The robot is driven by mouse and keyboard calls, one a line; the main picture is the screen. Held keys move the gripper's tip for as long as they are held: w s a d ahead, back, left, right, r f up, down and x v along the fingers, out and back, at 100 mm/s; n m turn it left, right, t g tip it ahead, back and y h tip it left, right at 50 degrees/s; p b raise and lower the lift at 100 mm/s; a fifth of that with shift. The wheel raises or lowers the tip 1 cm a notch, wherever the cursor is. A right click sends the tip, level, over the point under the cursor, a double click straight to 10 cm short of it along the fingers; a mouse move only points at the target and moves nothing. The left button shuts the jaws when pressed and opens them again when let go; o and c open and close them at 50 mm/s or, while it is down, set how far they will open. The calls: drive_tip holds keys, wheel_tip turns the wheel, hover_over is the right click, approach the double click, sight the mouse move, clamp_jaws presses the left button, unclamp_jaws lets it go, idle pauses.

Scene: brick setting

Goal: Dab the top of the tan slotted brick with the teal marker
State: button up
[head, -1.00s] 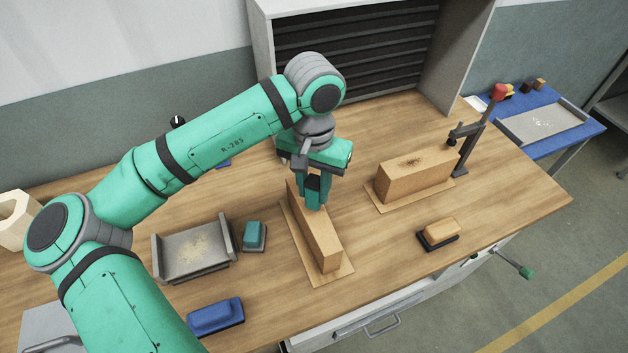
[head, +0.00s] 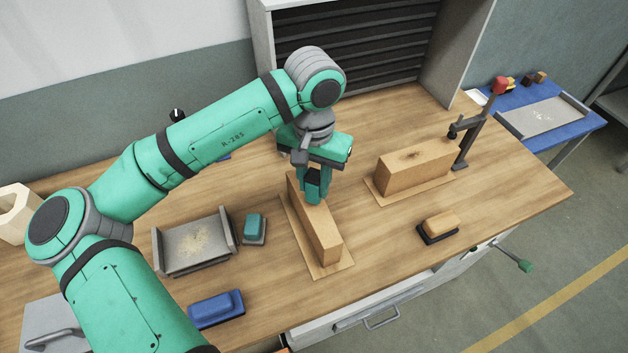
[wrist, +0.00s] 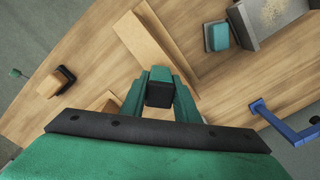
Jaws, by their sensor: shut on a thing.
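My gripper (head: 313,192) is over the far part of a long tan brick (head: 322,238), which lies on a thin tan sheet. It is shut on a small teal-and-black block, apparently the teal marker (wrist: 159,90), seen between the fingers in the wrist view. I cannot tell whether the marker touches the brick's top; the fingers hide the spot. A second tan brick (head: 412,172) stands to the right on its own sheet, with a dark patch on top. I see no clear slot on either brick. Another small teal block (head: 254,225) sits on a grey base to the left.
A grey tray (head: 190,262) with tan grains stands at left. A blue block (head: 216,308) lies in front of it. A tan block on a black base (head: 438,226) is at right. A dark stand with a red knob (head: 480,120) rises behind the second brick.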

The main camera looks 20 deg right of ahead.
drive_tip(key=shift+f, duration=0.55)
idle(1.3)
drive_tip(key=shift+w+r, duration=0.1)
drive_tip(key=shift+r, duration=3.45)
drive_tip(key=shift+s, duration=0.2)
